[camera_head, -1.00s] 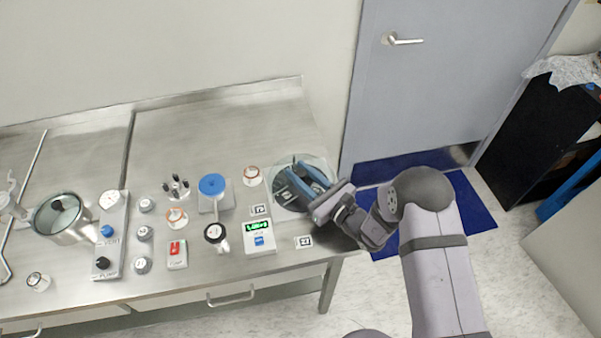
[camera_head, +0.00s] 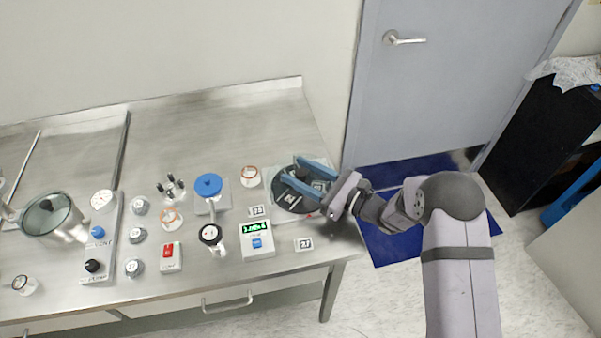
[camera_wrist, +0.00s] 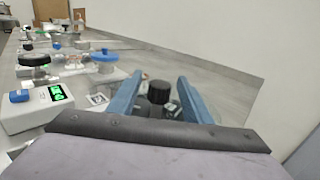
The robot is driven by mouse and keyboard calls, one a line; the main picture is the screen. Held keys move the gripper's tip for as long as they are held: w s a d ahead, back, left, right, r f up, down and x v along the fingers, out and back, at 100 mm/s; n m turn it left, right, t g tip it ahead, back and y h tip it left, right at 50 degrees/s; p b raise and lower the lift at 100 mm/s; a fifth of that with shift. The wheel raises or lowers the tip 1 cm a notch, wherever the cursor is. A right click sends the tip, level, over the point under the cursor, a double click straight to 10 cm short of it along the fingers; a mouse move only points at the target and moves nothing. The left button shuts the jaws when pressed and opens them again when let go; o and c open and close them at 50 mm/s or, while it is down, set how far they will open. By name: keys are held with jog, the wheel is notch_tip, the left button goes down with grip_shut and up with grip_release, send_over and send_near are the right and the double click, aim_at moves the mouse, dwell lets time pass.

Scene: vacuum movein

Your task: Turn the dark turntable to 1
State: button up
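The dark turntable (camera_head: 284,201) is a black disc at the right end of the steel bench, with a dark knob at its middle. My gripper (camera_head: 290,172) is over the turntable, its two blue fingers spread. In the wrist view, the black knob (camera_wrist: 159,92) stands between the fingers of my gripper (camera_wrist: 158,90), with a gap visible on each side. Small pale labels lie on the disc, but their numbers are too small to read. Part of the disc is hidden by the fingers.
A white box with a green display (camera_head: 257,238) stands left of the turntable. A blue-topped device (camera_head: 209,186), a red-switch box (camera_head: 170,257) and several knobs stand further left. Marker tags (camera_head: 303,245) lie near the bench's front edge. A grey door (camera_head: 430,80) is behind.

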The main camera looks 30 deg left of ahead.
aim_at(307, 176)
jog(key=shift+d, duration=0.1)
jog(key=shift+d+f, duration=0.1)
jog(key=shift+d, duration=0.2)
jog(key=shift+d+b, duration=1.25)
jog(key=shift+d, duration=2)
